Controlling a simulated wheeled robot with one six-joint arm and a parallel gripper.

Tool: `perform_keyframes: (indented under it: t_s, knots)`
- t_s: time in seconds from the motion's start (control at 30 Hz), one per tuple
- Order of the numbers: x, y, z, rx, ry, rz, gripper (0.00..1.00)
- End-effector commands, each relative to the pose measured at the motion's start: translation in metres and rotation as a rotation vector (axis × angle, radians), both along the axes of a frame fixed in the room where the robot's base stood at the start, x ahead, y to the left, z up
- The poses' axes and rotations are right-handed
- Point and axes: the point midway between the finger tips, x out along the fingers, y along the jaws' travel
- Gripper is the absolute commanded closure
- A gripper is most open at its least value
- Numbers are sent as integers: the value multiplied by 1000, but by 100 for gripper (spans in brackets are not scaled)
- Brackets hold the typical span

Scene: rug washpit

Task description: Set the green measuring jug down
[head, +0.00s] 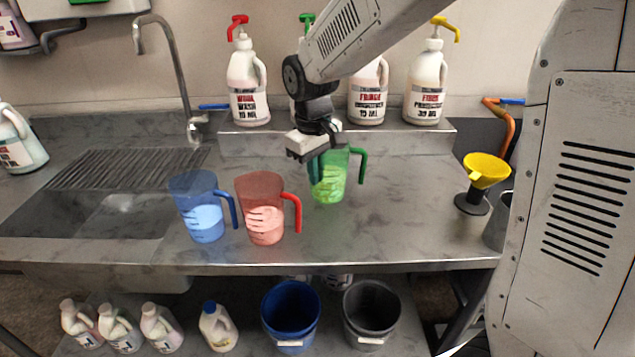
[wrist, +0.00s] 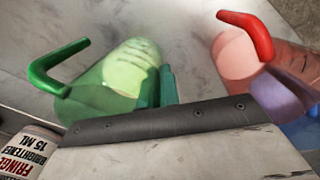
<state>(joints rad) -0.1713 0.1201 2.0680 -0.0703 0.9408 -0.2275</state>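The green measuring jug (head: 331,181) is upright at the middle of the steel counter, holding pale green liquid, with its handle to the right. In the wrist view the jug (wrist: 105,88) fills the left half. My gripper (head: 317,168) points down at the jug's left side. Its teal fingers (wrist: 160,88) are close together with the jug's wall between them. The fingers partly hide that wall. I cannot tell whether the jug's base touches the counter (head: 385,225) or hangs just above it.
A red jug (head: 262,212) and a blue jug (head: 203,210) stand at the left front. A yellow funnel (head: 484,170) stands at right. Several pump bottles (head: 248,85) line the back ledge. The sink (head: 110,212) is at left. Counter between green jug and funnel is clear.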

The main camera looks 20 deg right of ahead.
Motion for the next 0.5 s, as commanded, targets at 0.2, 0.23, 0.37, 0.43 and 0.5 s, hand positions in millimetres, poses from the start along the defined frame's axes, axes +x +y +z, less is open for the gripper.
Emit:
perform_keyframes:
  t_s: [0.2,0.23,0.37,0.43,0.5]
  knots:
    - [-1,-1,-29,0,3,-1,100]
    - [-1,-1,-30,-1,2,-2,100]
    - [0,-1,-30,0,0,-2,100]
    - [0,-1,-30,0,0,-2,100]
    - [0,-1,-31,0,0,-2,100]
